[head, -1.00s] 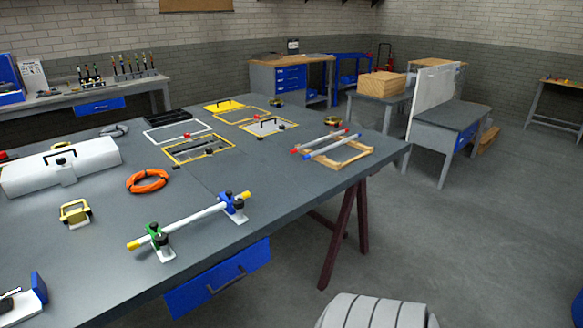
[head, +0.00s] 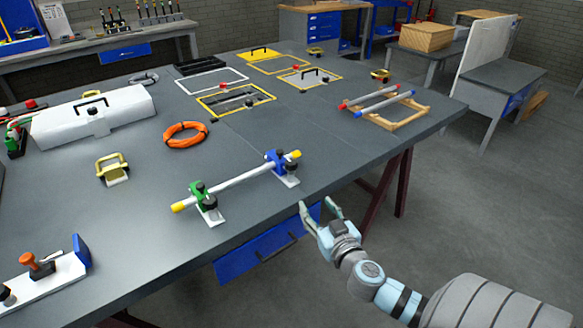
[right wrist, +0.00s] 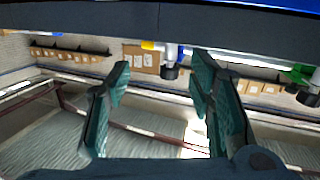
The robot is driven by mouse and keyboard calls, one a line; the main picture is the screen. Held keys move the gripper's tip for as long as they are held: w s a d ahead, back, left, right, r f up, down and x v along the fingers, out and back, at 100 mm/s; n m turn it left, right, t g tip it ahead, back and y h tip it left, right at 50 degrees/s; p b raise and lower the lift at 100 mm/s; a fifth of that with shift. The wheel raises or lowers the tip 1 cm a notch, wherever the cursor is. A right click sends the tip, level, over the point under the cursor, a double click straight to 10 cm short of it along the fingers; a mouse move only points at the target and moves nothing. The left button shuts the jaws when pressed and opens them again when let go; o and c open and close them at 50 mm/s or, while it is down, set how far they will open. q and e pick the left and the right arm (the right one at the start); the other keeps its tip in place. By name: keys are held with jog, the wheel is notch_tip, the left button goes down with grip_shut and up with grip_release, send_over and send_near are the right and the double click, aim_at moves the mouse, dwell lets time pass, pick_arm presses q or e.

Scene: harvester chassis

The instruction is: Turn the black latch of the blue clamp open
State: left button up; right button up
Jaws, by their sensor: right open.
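The blue clamp (head: 277,159) stands on a white foot near the table's front edge, around a white rod (head: 238,182) with yellow ends. Small black parts show on the clamp, but its latch's position is too small to tell. In the right wrist view, a black knob-like part (right wrist: 169,73) at the blue clamp appears between the fingers, farther off. My right gripper (head: 318,204) is open and empty, just off the table's front edge, below the clamp in the head view; its two fingers (right wrist: 160,80) are spread in the wrist view. My left gripper is not in view.
A green clamp (head: 203,195) holds the rod's other end. The table (head: 340,165) has a blue drawer (head: 258,252) under its front edge. An orange cable coil (head: 186,135) and a wooden frame with rods (head: 398,116) lie farther back. The tabletop right of the blue clamp is clear.

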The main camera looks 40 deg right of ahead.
jog(key=t, duration=0.1)
send_near(294, 167)
jog(key=shift+t, duration=0.3)
jog(key=x, duration=0.4)
jog(key=p+x, duration=0.1)
jog(key=x, duration=0.6)
jog(key=shift+w+d+f+p, duration=0.1)
jog(key=shift+w+f+p, duration=0.15)
jog(key=shift+w+p, duration=0.1)
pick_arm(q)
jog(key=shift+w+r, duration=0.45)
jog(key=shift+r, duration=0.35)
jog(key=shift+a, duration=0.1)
pick_arm(e)
jog(key=shift+c, duration=0.4)
jog(key=c, duration=1)
jog(key=o, duration=0.8)
jog(key=shift+o, duration=1.4)
